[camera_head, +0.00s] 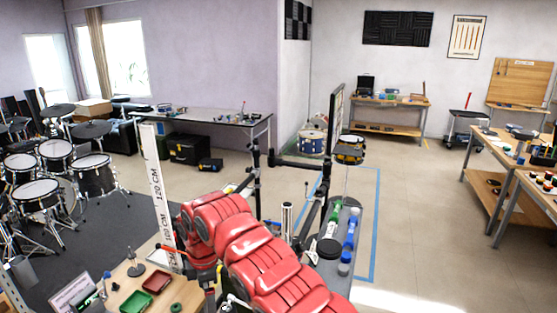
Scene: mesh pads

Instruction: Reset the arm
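A bulky red padded arm (265,262) fills the bottom middle of the head view. It runs up and left from the bottom edge, bends at a rounded red part (217,212), and turns down on the left. I cannot tell from this view whether it is my left or my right arm. A small dark part shows below its left end, but I cannot make out gripper fingers there. No gripper shows clearly, and the arm hides part of the bench behind it.
A small wooden table with a red tray (157,281) and green tray (135,301) lies left of the arm. A tall white ruler (157,185) stands behind it. Bottles (349,240) line a bench to the right. A drum kit (55,155) is far left. Open floor (420,230) lies right.

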